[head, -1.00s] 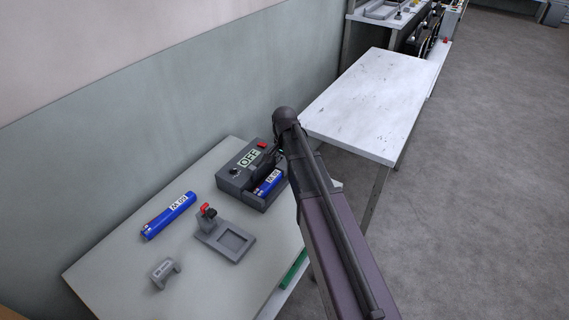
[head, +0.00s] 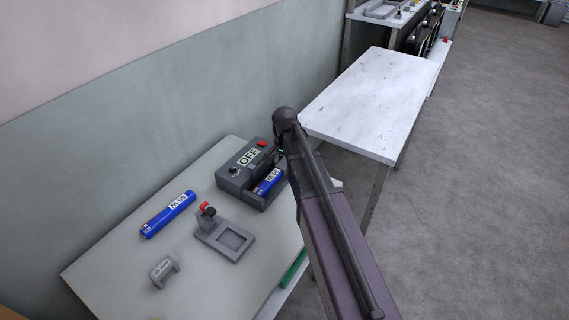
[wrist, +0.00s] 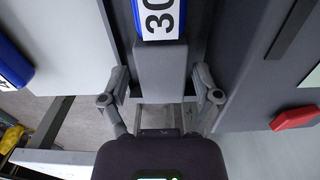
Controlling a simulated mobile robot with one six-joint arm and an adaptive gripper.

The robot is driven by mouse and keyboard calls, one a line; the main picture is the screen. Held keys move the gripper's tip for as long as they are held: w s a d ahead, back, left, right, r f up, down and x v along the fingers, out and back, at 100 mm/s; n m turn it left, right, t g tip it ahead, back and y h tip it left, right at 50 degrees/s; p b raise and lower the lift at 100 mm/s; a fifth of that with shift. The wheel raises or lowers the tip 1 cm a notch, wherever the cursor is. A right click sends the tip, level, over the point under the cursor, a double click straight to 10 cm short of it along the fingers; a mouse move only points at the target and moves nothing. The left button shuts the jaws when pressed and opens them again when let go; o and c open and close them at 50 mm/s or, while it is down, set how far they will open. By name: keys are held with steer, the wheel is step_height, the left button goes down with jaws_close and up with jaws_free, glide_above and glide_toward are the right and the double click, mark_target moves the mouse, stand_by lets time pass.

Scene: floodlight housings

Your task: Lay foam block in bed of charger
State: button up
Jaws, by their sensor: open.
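The grey charger (head: 236,184) stands at the back right of the near table, its display reading OFF. A blue pack with a white number label (head: 267,182) lies in its bed; it also shows at the top of the wrist view (wrist: 160,8). A plain grey block (wrist: 160,68) sits against the end of that pack in the wrist view; it may be the foam block, but I cannot tell for sure. My gripper (wrist: 161,80) is open, one finger on each side of this block, with gaps visible. In the head view my arm partly hides the gripper and the charger's right side.
Another blue pack (head: 168,214) lies on the table (head: 120,265) to the left. A grey fixture with a red knob (head: 232,240) and a small grey bracket (head: 164,270) lie nearer. A red switch (wrist: 294,118) is right of my gripper. A bare white table (head: 370,95) stands beyond.

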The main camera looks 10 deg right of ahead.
steer(key=shift+w+a+r, duration=0.15)
steer(key=shift+r, duration=0.1)
step_height(320, 180, up, 13)
steer(key=p, duration=1.3)
steer(key=shift+f, duration=0.2)
stand_by(0.4)
steer(key=s+d+n, duration=0.1)
steer(key=s+n, duration=0.8)
steer(key=s, duration=0.9)
steer(key=shift+s, duration=0.15)
steer(key=shift+c, duration=0.2)
stand_by(0.8)
